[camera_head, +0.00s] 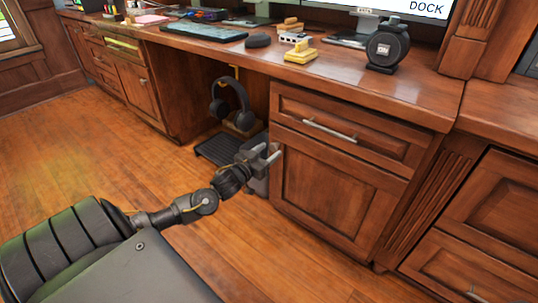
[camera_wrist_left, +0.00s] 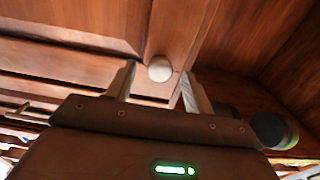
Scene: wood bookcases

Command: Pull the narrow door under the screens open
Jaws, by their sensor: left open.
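The narrow wooden door (camera_head: 335,200) is below a drawer with a silver bar handle (camera_head: 330,130), under the desktop. It looks shut. My left gripper (camera_head: 268,154) is at the door's upper left corner, with its fingers open. In the left wrist view a pale round knob (camera_wrist_left: 160,68) shows between the two open finger tips (camera_wrist_left: 157,79). The fingers are on either side of it, with gaps visible, so they do not appear closed on it. In the head view the knob is hidden or too small to make out. My right gripper is not in view.
Left of the door is an open kneehole with headphones (camera_head: 230,100) on a stand and a black footrest (camera_head: 215,149). The desktop (camera_head: 420,95) above holds a round black device (camera_head: 387,46) and yellow blocks (camera_head: 300,54). The wooden floor (camera_head: 290,265) before the door is clear.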

